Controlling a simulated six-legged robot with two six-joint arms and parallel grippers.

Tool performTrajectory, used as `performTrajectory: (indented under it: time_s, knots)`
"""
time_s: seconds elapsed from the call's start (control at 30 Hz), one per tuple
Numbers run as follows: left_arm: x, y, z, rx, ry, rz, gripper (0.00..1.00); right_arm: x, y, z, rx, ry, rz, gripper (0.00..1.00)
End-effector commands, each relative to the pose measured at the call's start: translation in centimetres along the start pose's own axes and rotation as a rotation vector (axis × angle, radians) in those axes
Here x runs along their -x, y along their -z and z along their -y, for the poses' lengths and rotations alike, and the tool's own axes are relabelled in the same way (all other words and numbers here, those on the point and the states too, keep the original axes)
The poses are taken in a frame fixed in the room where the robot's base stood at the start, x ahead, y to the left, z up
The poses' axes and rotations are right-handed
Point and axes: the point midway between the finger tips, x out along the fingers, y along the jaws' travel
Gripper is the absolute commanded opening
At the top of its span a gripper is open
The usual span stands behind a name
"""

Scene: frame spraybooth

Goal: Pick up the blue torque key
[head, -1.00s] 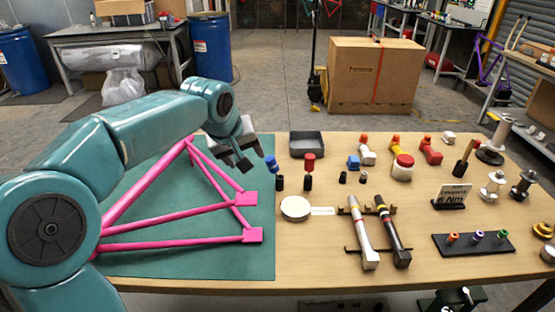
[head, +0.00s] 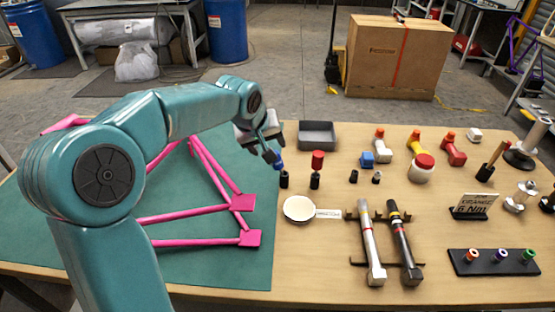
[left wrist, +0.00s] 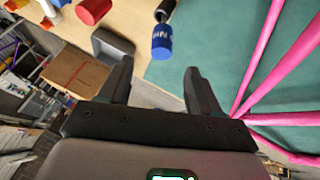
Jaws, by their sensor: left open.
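The blue torque key (head: 278,158) stands in a small black holder (head: 284,181) near the right edge of the green mat, partly hidden by my left gripper (head: 268,148). In the left wrist view the blue key (left wrist: 162,42) shows its blue end with white lettering. My left gripper (left wrist: 157,75) is open and empty, its two fingers spread on either side of the key's line. The key lies beyond the fingertips there, not clearly between them. My right gripper is in neither view.
A red key (head: 317,160) stands close to the right of the blue one. A grey tray (head: 318,146) is behind. A pink frame (head: 200,208) lies on the green mat (head: 215,270) to the left. A round white dish (head: 298,209) and torque wrenches (head: 368,240) are in front.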

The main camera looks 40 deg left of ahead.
Motion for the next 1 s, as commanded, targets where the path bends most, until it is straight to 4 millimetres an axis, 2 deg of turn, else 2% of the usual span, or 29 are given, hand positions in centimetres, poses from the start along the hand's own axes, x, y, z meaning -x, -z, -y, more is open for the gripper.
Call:
performTrajectory:
  time_s: [0.03,0.13,0.37,0.63,0.73,0.93,0.97,1.0]
  knots:
    - [-1.3,-0.1,0.1,0.0,0.003,0.004,0.63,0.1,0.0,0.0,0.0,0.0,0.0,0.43]
    - [-3.1,-0.1,0.0,-0.002,0.003,0.003,0.63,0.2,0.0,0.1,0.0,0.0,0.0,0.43]
    - [-5.1,0.0,-0.1,-0.001,0.001,0.001,0.63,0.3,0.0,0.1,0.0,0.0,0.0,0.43]
    - [-9.3,0.2,0.1,-0.001,0.002,0.002,0.63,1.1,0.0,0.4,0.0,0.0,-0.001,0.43]
    - [-10.0,0.3,0.1,-0.001,0.001,0.001,0.63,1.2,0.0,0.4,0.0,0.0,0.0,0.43]
    - [-10.1,0.3,0.1,-0.001,0.0,0.0,0.63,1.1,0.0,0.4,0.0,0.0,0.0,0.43]
    - [-10.1,0.3,0.1,-0.001,0.0,0.0,0.6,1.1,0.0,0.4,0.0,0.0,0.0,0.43]
    - [-10.1,0.3,0.1,-0.001,0.0,0.0,0.47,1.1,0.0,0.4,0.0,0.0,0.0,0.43]
